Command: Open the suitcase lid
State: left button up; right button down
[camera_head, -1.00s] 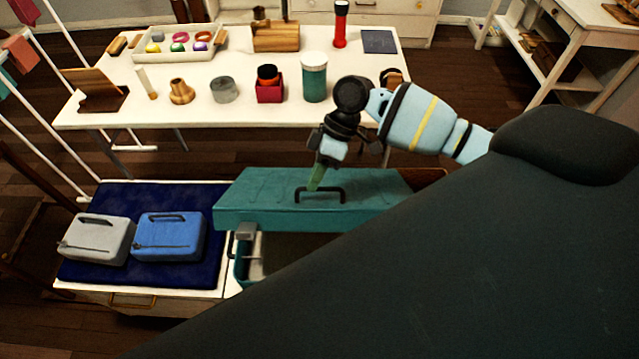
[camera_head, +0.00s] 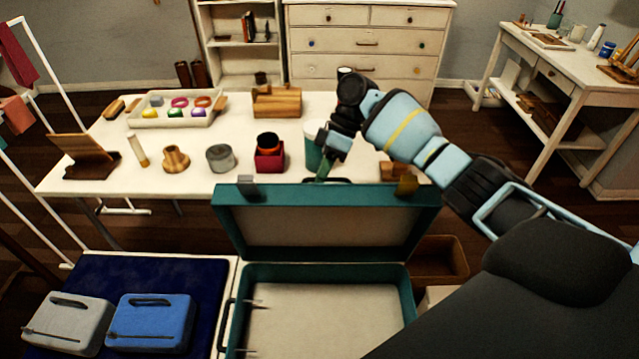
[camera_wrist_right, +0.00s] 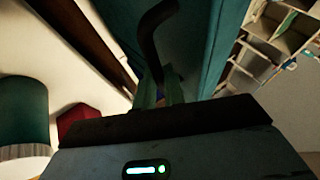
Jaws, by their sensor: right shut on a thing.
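The teal suitcase stands open in the head view, its lid (camera_head: 325,222) raised to about upright with the pale lining facing me. Its base (camera_head: 325,315) lies below with an empty-looking pale interior. My right gripper (camera_head: 323,172) is at the lid's top edge, on the far side, shut on the dark lid handle (camera_head: 328,181). In the right wrist view the handle (camera_wrist_right: 150,35) runs down between the green fingertips (camera_wrist_right: 160,92), beside the teal lid (camera_wrist_right: 228,45). The exact grip is partly hidden. My left gripper is not in view.
A white table (camera_head: 225,180) with jars, a tray and boxes stands close behind the lid. Grey (camera_head: 66,322) and blue (camera_head: 150,320) small cases lie on a navy cloth (camera_head: 200,275) to the left. A brown box (camera_head: 438,258) is right of the suitcase.

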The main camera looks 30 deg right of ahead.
jog(key=shift+d+f, duration=0.2)
jog(key=shift+f, duration=0.55)
jog(key=c, duration=1.8)
grip_release()
jog(key=o, duration=0.3)
jog(key=shift+w+r, duration=0.1)
jog(key=shift+w, duration=0.05)
jog(key=shift+r, duration=0.15)
jog(key=shift+r, duration=0.15)
jog(key=shift+b+v, duration=0.4)
jog(key=shift+v, duration=3.35)
jog(key=shift+w+d, duration=0.1)
jog(key=shift+d, duration=0.05)
